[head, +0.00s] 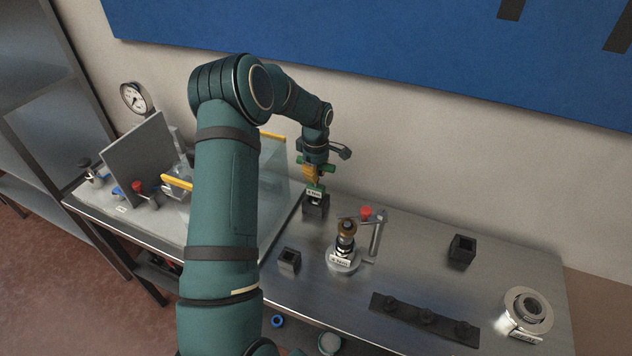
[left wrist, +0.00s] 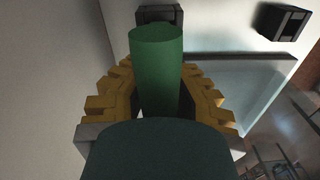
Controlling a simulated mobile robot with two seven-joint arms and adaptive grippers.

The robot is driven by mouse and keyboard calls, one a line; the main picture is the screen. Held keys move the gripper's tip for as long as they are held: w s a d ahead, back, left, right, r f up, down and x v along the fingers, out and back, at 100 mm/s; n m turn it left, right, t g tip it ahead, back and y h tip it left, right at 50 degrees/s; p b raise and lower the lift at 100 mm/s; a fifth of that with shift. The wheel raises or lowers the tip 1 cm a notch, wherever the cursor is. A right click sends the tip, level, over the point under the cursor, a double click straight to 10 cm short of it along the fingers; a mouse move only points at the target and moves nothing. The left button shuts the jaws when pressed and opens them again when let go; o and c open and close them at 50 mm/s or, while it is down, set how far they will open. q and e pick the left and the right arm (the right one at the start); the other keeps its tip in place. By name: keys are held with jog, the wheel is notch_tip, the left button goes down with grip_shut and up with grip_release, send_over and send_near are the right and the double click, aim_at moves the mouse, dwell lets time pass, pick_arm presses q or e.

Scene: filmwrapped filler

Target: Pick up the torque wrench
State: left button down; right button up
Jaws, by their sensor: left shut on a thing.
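The torque wrench is green, with a small white label (head: 314,193) low on it. It stands upright at the black holder block (head: 316,207) near the back of the steel bench. My left gripper (head: 312,174) points down from above with its yellow fingers shut on the wrench. In the left wrist view the wrench (left wrist: 158,65) is a thick green cylinder between the ridged yellow fingers (left wrist: 160,100). The wrench's lower end is hidden, and I cannot tell whether it is still seated in the block. My right gripper is not in view.
A labelled fixture (head: 343,258) with a clamp arm and red knob (head: 366,213) stands close to the right. Black blocks (head: 462,249) (head: 289,260), a dark strip (head: 425,320) and a round metal part (head: 527,308) are on the bench. A clear panel (head: 277,190) stands left.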

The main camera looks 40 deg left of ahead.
pick_arm(q)
notch_tip(320, 180, up, 10)
jog(key=shift+r, duration=0.1)
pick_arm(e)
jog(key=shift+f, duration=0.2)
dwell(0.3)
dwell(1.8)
